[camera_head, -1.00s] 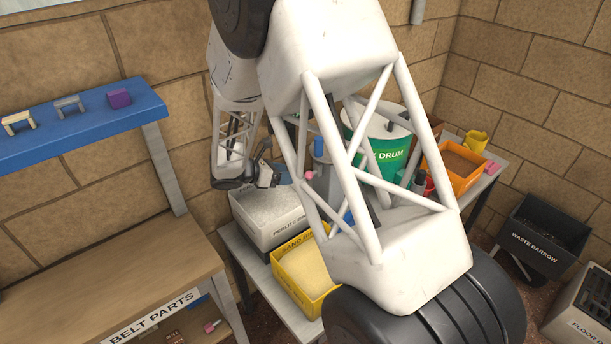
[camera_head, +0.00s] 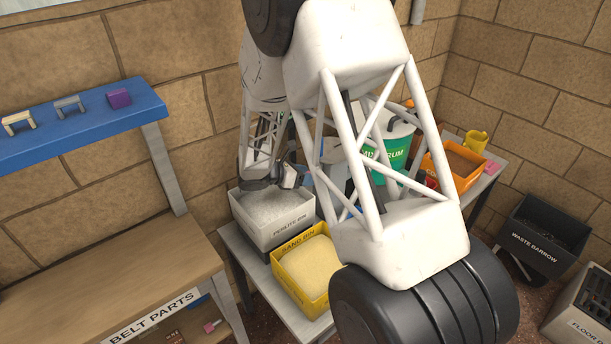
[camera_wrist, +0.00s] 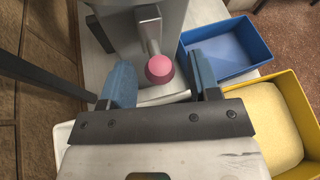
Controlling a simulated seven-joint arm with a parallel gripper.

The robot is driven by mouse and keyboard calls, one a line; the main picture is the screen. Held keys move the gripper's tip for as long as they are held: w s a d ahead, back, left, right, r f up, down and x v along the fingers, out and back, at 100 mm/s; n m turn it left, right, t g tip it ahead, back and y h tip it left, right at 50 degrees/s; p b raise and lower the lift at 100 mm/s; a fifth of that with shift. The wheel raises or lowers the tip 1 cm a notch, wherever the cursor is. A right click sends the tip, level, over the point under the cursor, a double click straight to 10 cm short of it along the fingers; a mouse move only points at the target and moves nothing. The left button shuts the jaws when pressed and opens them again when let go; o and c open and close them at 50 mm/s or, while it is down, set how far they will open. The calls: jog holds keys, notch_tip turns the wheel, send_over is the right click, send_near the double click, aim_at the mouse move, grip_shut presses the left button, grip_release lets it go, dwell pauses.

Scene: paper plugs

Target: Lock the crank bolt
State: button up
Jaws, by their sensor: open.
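In the wrist view a round pink knob (camera_wrist: 159,69) sits at the end of a short metal arm on a grey upright housing (camera_wrist: 125,22). I cannot tell whether this knob belongs to the crank bolt or to its crank. My gripper (camera_wrist: 159,60) is open, with one blue finger to the left of the knob and one to its right. Gaps show between the knob and both fingers. In the head view my gripper (camera_head: 290,178) is small, above the perlite bin's back edge. The knob is hidden there behind my arm.
The perlite bin (camera_head: 290,236) and yellow sand bin (camera_head: 309,297) stand in front of the housing. A blue tray (camera_wrist: 252,73) lies right of the knob. The mix drum (camera_head: 404,140) and orange bin (camera_head: 437,178) stand further right. A dark bar (camera_wrist: 45,65) runs along the left.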

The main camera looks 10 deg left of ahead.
grip_shut()
jog(key=shift+r, duration=1.35)
jog(key=shift+w, duration=0.1)
grip_release()
jog(key=shift+a, duration=0.1)
jog(key=v, duration=0.7)
jog(key=shift+s+a, duration=0.2)
jog(key=shift+a, duration=0.05)
jog(key=shift+r, duration=0.15)
